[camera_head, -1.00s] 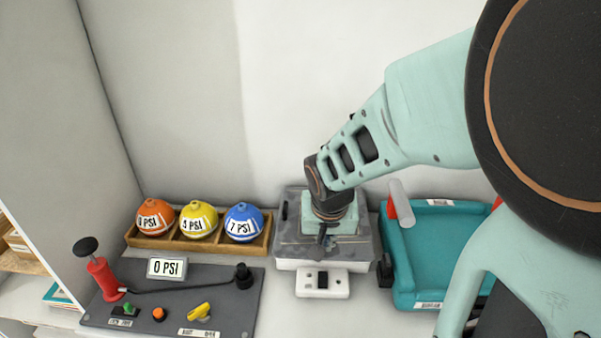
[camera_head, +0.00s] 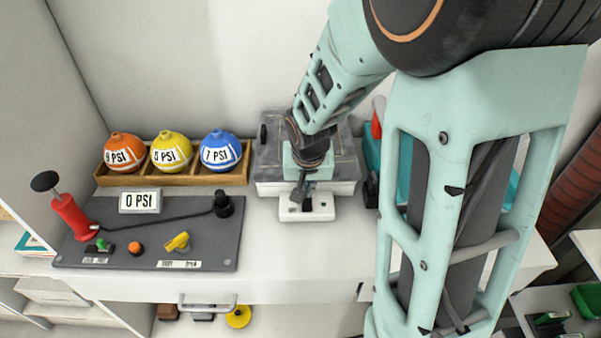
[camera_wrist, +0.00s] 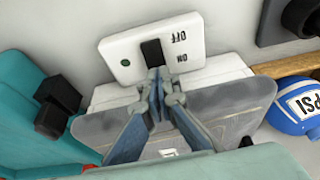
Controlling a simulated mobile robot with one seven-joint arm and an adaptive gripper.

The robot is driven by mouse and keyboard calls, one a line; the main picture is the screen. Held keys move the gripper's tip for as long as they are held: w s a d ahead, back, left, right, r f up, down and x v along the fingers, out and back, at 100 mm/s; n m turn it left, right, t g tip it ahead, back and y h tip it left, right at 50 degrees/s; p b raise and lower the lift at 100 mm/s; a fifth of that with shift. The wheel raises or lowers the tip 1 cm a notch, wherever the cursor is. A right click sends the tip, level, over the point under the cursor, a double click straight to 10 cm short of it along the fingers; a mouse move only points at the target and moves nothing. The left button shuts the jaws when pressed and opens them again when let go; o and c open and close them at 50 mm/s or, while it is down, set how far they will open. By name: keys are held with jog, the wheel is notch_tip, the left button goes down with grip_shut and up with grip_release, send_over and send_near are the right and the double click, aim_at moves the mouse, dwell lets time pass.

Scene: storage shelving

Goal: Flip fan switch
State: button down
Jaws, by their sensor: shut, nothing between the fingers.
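The fan switch is a black rocker (camera_wrist: 152,50) on a white switch box (camera_wrist: 180,42) with "ON" and "OFF" lettering and a green dot. In the head view the white switch box (camera_head: 320,208) sits at the front of a grey box-like unit (camera_head: 345,178), and my gripper hides part of it. My gripper (camera_wrist: 157,76) is shut and empty. Its fingertips are at the edge of the rocker on the "ON" side in the wrist view; I cannot tell whether they touch it. My gripper (camera_head: 304,200) also shows in the head view, pointing down over the switch box.
To the left are a dark panel (camera_head: 205,238) with a red pump (camera_head: 72,215) and a "0 PSI" display (camera_head: 140,201), and a wooden tray (camera_head: 113,178) with orange, yellow and blue balls. A teal bin (camera_wrist: 25,115) stands on the unit's other side, partly behind my arm.

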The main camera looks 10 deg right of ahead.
aim_at(307, 203)
jog(key=shift+w+f, duration=0.1)
jog(key=shift+f, duration=0.5)
jog(key=shift+r, duration=0.1)
jog(key=shift+w+d+g+p, duration=0.1)
jog(key=shift+g+p, duration=0.2)
jog(key=shift+p, duration=0.35)
jog(key=p, duration=0.1)
jog(key=g+p, duration=0.1)
jog(key=shift+w+f+p, duration=0.2)
jog(key=shift+f+p, duration=0.1)
jog(key=shift+p, duration=0.1)
jog(key=shift+f+g+p, duration=0.2)
jog(key=shift+g+p, duration=0.15)
jog(key=shift+g, duration=0.05)
jog(key=shift+w+f, duration=0.1)
jog(key=shift+f, duration=0.1)
jog(key=shift+b, duration=0.3)
